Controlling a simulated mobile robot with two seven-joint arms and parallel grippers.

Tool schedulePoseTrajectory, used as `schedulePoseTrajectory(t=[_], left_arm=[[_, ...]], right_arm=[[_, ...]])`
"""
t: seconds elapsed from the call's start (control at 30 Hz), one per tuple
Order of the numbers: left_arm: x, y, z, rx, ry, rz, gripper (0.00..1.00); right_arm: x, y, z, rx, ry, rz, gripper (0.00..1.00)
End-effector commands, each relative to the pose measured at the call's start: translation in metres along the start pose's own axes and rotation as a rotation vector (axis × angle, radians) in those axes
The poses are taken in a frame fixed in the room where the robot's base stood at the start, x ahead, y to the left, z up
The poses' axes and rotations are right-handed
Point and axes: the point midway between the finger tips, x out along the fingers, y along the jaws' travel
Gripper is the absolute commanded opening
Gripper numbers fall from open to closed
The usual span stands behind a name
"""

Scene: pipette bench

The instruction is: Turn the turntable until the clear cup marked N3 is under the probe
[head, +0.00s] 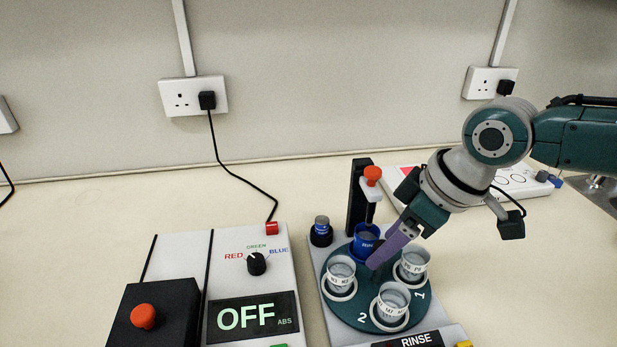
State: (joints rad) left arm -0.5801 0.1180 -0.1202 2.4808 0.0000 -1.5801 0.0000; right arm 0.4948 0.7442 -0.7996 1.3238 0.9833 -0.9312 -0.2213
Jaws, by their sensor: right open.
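The dark green turntable (372,286) sits on a grey base and carries a blue cup and several clear cups. One clear cup (341,271) at the left has small lettering that seems to read N3. Another clear cup (392,302) stands at the front and a third (413,262) at the right; their marks are hard to read. The blue cup (366,240) at the back stands under the probe (371,192), which has an orange top and a black post. My right gripper (379,260) is open, its purple finger pointing down over the turntable's middle; contact cannot be told.
A white unit with an OFF display (253,317), a colour knob (257,263) and a black box with an orange button (143,316) stands at the left. A white panel lies behind my right arm.

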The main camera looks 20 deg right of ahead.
Motion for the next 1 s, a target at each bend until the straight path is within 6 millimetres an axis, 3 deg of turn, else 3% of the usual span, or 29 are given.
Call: schedulePoseTrajectory(t=[0.07, 0.6, 1.0], left_arm=[[0.0000, 0.0001, 0.0001, -0.001, 0.000, 0.000, 0.61], [0.0001, 0.0001, 0.0003, 0.000, -0.001, 0.000, 0.61], [0.0002, -0.0001, 0.0004, 0.000, -0.001, 0.000, 0.61]], right_arm=[[-0.0002, 0.0001, 0.0000, 0.000, 0.000, 0.000, 0.61], [-0.0004, 0.0000, 0.0002, 0.001, 0.000, 0.000, 0.00], [-0.0005, -0.0001, 0.0001, 0.001, 0.000, -0.001, 0.00]])
